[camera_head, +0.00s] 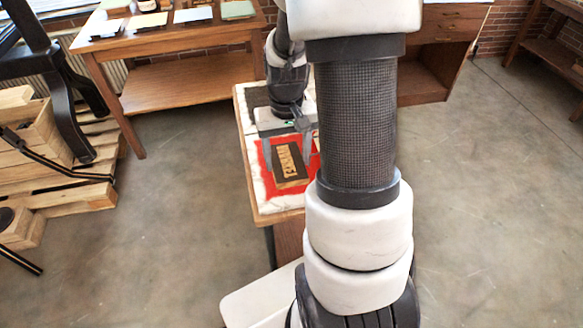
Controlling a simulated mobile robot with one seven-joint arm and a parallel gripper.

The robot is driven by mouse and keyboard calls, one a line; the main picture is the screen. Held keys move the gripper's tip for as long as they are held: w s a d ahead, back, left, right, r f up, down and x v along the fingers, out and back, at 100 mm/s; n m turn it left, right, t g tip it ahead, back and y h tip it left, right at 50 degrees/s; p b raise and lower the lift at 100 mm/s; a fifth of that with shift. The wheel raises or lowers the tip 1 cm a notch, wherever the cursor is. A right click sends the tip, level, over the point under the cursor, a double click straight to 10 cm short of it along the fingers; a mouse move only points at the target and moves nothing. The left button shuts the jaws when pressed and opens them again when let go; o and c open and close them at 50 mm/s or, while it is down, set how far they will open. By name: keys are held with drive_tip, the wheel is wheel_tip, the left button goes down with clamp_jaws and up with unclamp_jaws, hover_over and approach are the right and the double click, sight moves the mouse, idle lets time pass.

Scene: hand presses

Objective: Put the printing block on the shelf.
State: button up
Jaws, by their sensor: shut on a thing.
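The printing block (291,166) is a dark rectangular block with tan raised lettering, in the middle of the view. It is over a red mat (266,153) on a small stand with a pale top (247,122). My gripper (289,153) points down from above with one finger on each side of the block, shut on it. I cannot tell whether the block touches the mat or is slightly above it. A wooden table with a lower shelf (185,84) stands at the back left. A wooden cabinet with an open shelf (420,84) is at the back right, partly hidden by my arm.
The table top (172,31) at the back left holds papers and small items. Wooden pallets (75,190) with a crate (35,150) and a black frame (70,110) stand at the left. Another bench (548,62) is at the far right. The concrete floor between is clear.

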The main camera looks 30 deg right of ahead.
sight(287, 171)
drive_tip(key=shift+f, duration=2.7)
drive_tip(key=shift+b, duration=0.35)
drive_tip(key=shift+f, duration=0.2)
drive_tip(key=o, duration=1.3)
drive_tip(key=shift+r, duration=0.1)
